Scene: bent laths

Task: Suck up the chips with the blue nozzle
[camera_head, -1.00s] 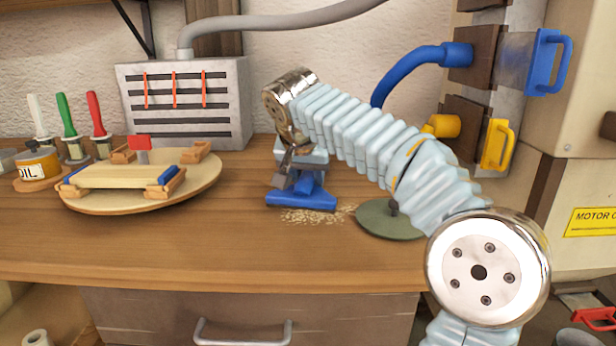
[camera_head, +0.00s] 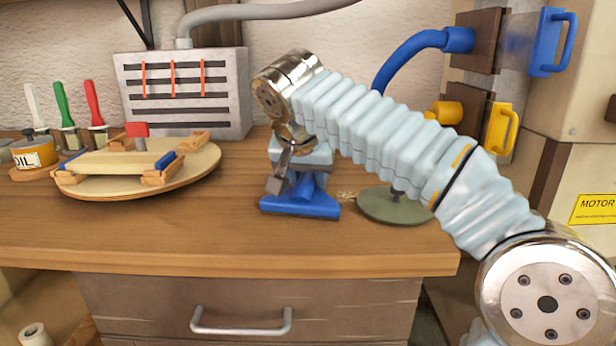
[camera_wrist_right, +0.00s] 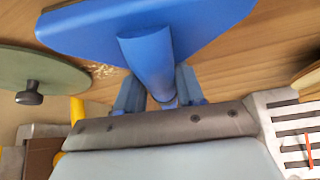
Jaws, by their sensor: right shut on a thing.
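The blue nozzle (camera_head: 300,204) has a wide flat foot that rests on or just above the bench top. My right gripper (camera_head: 294,172) is shut on its neck from above. In the right wrist view the nozzle (camera_wrist_right: 145,55) fills the upper middle, its neck between the fingers of my right gripper (camera_wrist_right: 160,95). A small patch of pale chips (camera_head: 347,196) shows just right of the nozzle; the chips (camera_wrist_right: 102,70) also show beside its foot in the wrist view. Whether chips lie under the foot is hidden. My left gripper is not in view.
A green-grey disc with a knob (camera_head: 394,207) lies right of the chips. A round wooden board (camera_head: 205,168) with a clamped lath stands left. A blue hose (camera_head: 405,62) runs behind my arm to a blue-handled gate (camera_head: 548,42). The bench front left of the nozzle is clear.

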